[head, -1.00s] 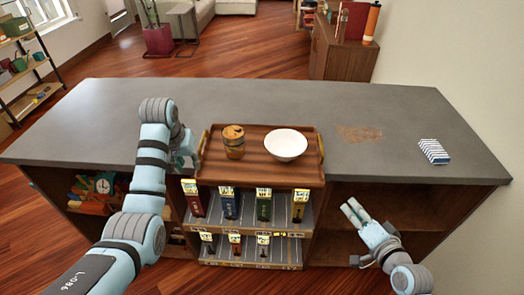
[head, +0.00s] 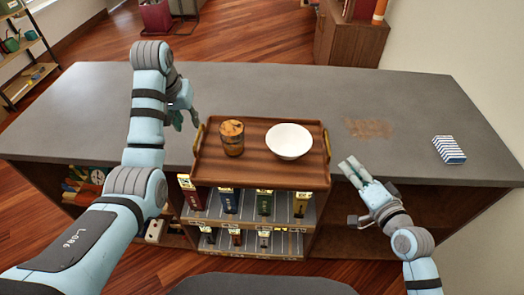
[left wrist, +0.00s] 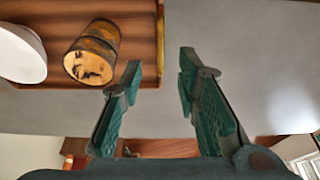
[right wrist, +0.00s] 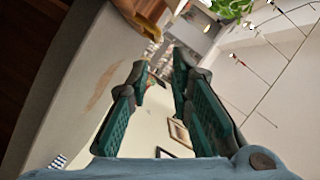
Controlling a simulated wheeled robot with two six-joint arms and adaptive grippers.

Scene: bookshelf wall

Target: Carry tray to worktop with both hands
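The brown wooden tray (head: 262,176) rests on the front part of the grey worktop. It bears a wood-patterned canister (head: 231,138) and a white bowl (head: 289,141). It has a brass left handle (head: 199,138) and a brass right handle (head: 326,144). My left gripper (head: 184,117) is beyond and left of the left handle, open and empty. In the left wrist view its spread fingers (left wrist: 160,70) are beside the tray edge and handle (left wrist: 160,42). My right gripper (head: 352,168) is right of the tray, open and empty, apart from the right handle, which shows in the right wrist view (right wrist: 142,22).
The worktop (head: 270,90) is clear behind the tray. A brown patch (head: 367,128) and a blue-striped stack (head: 448,150) lie at its right. Below the tray, a shelf rack (head: 260,223) holds several labelled items. A wooden cabinet (head: 350,42) stands behind.

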